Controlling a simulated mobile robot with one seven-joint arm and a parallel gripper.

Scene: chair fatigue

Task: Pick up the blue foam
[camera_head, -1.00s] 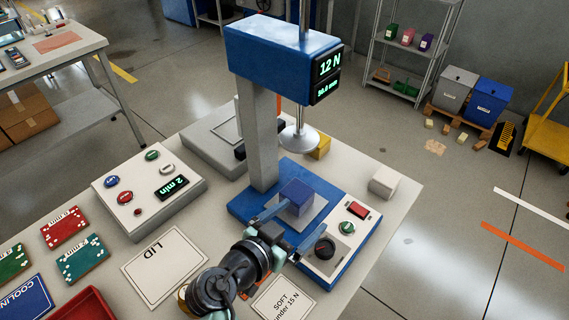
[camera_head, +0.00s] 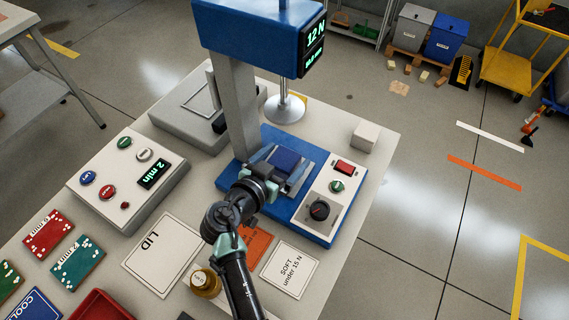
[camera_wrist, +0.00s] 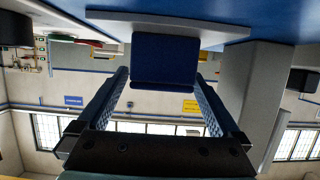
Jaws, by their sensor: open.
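The blue foam (camera_head: 286,159) is a dark blue block on a light grey plate (camera_head: 298,181) on the blue base of the press. My gripper (camera_head: 277,167) is at the foam, with one finger on each side of it in the head view. In the wrist view the foam (camera_wrist: 165,60) appears upside down beneath the plate (camera_wrist: 220,27), centred between the open fingers of my gripper (camera_wrist: 165,95). The foam's near side is partly hidden by my wrist in the head view.
A white block (camera_head: 365,135) and a grey timer box (camera_head: 128,178) stand on the table.

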